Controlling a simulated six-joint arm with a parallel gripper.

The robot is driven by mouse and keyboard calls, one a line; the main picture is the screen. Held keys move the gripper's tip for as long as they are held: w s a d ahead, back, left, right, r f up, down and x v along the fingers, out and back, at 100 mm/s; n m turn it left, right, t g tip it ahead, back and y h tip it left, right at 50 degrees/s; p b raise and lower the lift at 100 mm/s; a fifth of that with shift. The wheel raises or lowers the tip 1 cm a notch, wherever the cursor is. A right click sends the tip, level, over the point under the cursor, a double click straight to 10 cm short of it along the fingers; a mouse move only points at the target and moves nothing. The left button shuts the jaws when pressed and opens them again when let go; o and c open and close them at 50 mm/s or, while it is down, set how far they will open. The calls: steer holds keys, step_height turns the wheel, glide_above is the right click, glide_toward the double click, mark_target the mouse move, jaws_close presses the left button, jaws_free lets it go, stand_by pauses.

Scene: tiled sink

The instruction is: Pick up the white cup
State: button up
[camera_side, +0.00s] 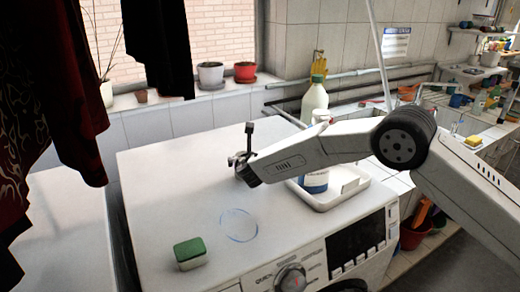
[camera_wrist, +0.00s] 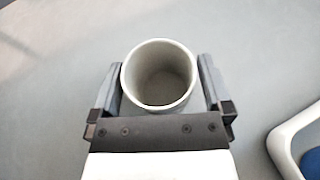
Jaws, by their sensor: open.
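The white cup (camera_wrist: 159,76) stands upright and empty in the wrist view, with its round mouth facing the camera. My gripper (camera_wrist: 161,64) is open, with one dark finger on the left of the cup and one on the right. A narrow gap shows at each side. In the side view my gripper (camera_side: 243,160) is low over the white machine top, pointing down. The cup cannot be made out there, behind or among the gripper parts.
A thin blue ring (camera_side: 238,225) and a green-topped sponge (camera_side: 190,252) are on the machine top (camera_side: 160,190) in front. A white tray (camera_side: 345,196) with a jar (camera_side: 316,184) lies to the right. A bottle (camera_side: 314,97) stands behind. Dark clothes (camera_side: 85,100) hang at left.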

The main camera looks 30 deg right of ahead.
steer(key=c, duration=1)
steer(key=shift+r, duration=0.1)
steer(key=shift+r, duration=0.4)
step_height(320, 180, up, 3)
steer(key=shift+s+f, duration=0.1)
steer(key=shift+f, duration=0.1)
steer(key=s+d+r, duration=0.2)
steer(key=s+r, duration=0.7)
steer(key=s, duration=0.4)
steer(key=shift+s+d+r, duration=0.25)
steer(key=shift+s, duration=0.05)
